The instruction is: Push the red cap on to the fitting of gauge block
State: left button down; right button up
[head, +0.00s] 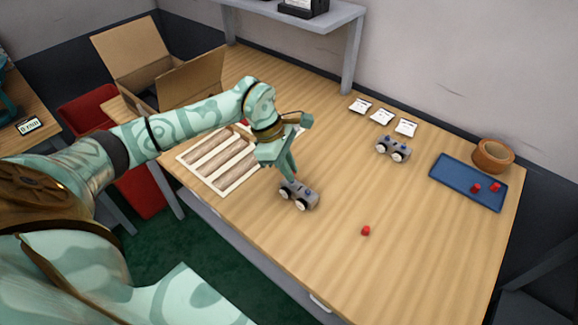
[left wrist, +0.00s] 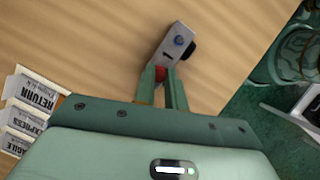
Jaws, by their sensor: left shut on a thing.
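My left gripper (head: 291,178) is at a gauge block (head: 302,192) near the table's front edge. In the left wrist view, its fingers (left wrist: 161,82) are shut on a red cap (left wrist: 161,73). The cap is at the near end of the grey gauge block (left wrist: 170,50), which has a blue round part and dark and pale round parts on it. I cannot tell whether the cap is seated on a fitting. A second gauge block (head: 393,148) stands farther back. A loose red cap (head: 366,231) lies to the right. My right gripper is not in view.
A blue tray (head: 450,176) with two red caps and a brown bowl (head: 493,156) stand at the right. Labelled cards (head: 382,116) lie at the back. A slotted pale rack (head: 222,160) and an open cardboard box (head: 190,85) are at the left. The front right table is mostly clear.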

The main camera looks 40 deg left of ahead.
pick_arm(q)
jog(key=shift+f+b, duration=0.3)
jog(key=shift+f, duration=0.3)
dwell(0.7)
jog(key=c, duration=1.4)
grip_release()
jog(key=shift+o, duration=0.2)
jog(key=shift+r, duration=0.15)
jog(key=p+v, duration=0.2)
jog(key=v, duration=1.4)
jog(key=shift+p, duration=0.4)
jog(key=shift+s+a, duration=0.1)
